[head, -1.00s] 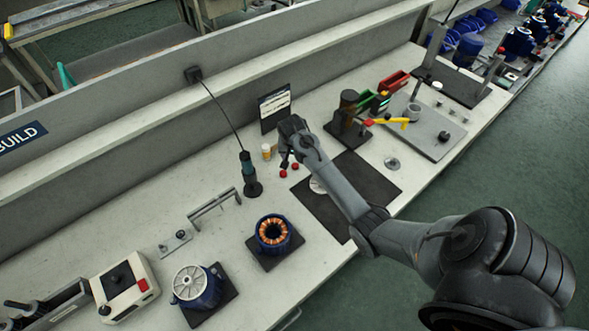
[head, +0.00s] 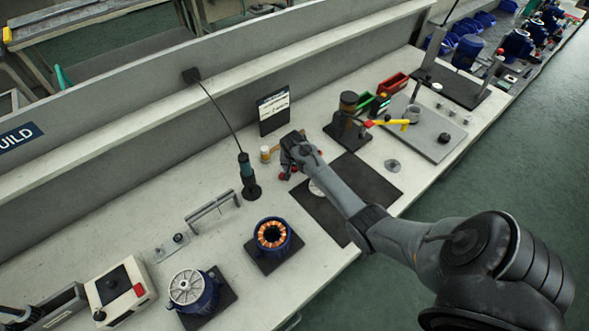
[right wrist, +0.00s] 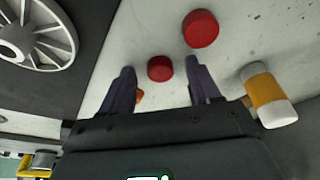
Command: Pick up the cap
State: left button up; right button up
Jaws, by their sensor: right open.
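Two red caps lie on the pale bench top. In the right wrist view one red cap (right wrist: 160,68) sits between and just beyond the fingertips, and the other red cap (right wrist: 200,28) lies farther off, up and to the right. My right gripper (right wrist: 160,80) is open, with a finger on either side of the nearer cap and no visible hold on it. In the head view my right gripper (head: 288,172) is low over the caps and partly hides them; a bit of red (head: 283,177) shows beside it. My left gripper is not in view.
A white bottle with an orange band (right wrist: 268,93) stands close to the right finger. A white fan (right wrist: 35,55) lies on the dark mat (head: 365,185). A corded tool (head: 248,175) stands left of the gripper, and a copper-wound stator (head: 272,235) is nearer the front.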

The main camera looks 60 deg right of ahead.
jog(key=shift+c, duration=0.3)
jog(key=c, duration=0.9)
jog(key=shift+o, duration=0.2)
jog(key=shift+r, duration=0.15)
jog(key=shift+r, duration=0.6)
jog(key=r, duration=0.1)
jog(key=s+r+p, duration=0.1)
jog(key=r, duration=0.1)
jog(key=shift+s+d+r, duration=0.15)
jog(key=shift+d+r, duration=0.05)
jog(key=shift+r, duration=0.1)
jog(key=s+d+r+p, duration=0.1)
jog(key=s+d+r, duration=0.2)
jog(key=s+r, duration=0.3)
jog(key=shift+s, duration=1.95)
